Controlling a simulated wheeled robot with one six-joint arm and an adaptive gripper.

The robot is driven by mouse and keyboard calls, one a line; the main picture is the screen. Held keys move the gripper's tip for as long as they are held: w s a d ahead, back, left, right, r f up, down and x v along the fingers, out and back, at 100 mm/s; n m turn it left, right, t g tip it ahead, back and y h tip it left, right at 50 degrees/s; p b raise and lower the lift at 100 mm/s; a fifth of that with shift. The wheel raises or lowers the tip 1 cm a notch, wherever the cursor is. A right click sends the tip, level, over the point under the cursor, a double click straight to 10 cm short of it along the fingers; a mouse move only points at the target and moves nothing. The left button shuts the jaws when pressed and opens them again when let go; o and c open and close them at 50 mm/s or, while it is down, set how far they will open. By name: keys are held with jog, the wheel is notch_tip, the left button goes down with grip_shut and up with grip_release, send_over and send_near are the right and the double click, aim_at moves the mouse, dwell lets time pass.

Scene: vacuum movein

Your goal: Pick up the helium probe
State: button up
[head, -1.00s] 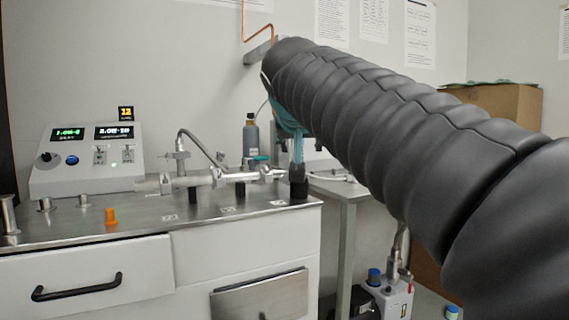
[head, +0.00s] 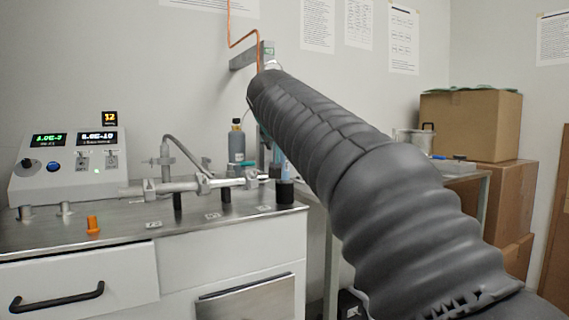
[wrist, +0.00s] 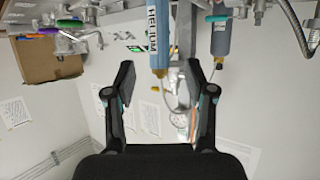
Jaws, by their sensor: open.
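In the head view my arm hides most of the gripper. A light blue upright piece, seemingly the helium probe (head: 284,168), shows just above a black holder (head: 285,191) at the bench's right end.
A grey bottle (head: 237,147) stands behind the metal pipework (head: 190,186) on the steel bench (head: 130,230). A control box (head: 68,165) and an orange piece (head: 93,225) are to the left. A wall bracket (head: 248,57) with copper tube is above. Cardboard boxes (head: 470,125) stand right.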

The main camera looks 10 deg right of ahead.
aim_at(285, 170)
jog(key=x, duration=0.5)
jog(key=shift+r, duration=0.15)
grip_shut()
